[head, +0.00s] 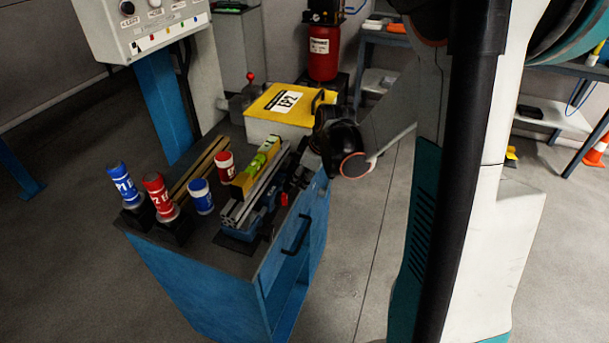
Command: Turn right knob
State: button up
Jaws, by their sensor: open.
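A light grey control panel (153,34) is at the top left, cut off by the picture's upper edge. A black knob (127,8) sits on its left part. A row of small coloured buttons runs along the panel's lower part. My gripper (322,134) is a dark shape at the end of my arm, beside the bench's right edge and well apart from the panel. It is open, and its fingers are hard to make out.
A blue bench (205,278) carries blue and red cylinders, a metal rail with a green-yellow level (257,164), and a yellow-lidded box (290,104). A red tank (323,52) stands behind. A blue post supports the panel. Open floor lies left and in front.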

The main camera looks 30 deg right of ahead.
jog(key=shift+f, duration=0.1)
jog(key=shift+c, duration=0.6)
jog(key=c, duration=0.9)
jog(key=shift+c, duration=0.2)
jog(key=shift+w+y, duration=0.1)
jog(key=shift+y, duration=0.2)
jog(key=shift+d+g+y, duration=0.15)
jog(key=shift+g+y, duration=0.25)
jog(key=shift+g, duration=0.2)
jog(key=shift+w+d+m+g+y, duration=0.1)
jog(key=shift+m+g+y, duration=0.15)
jog(key=shift+g+y, duration=0.4)
jog(key=shift+w+d+m+g+y, duration=0.1)
jog(key=shift+m+g+y, duration=0.25)
jog(key=shift+y, duration=0.5)
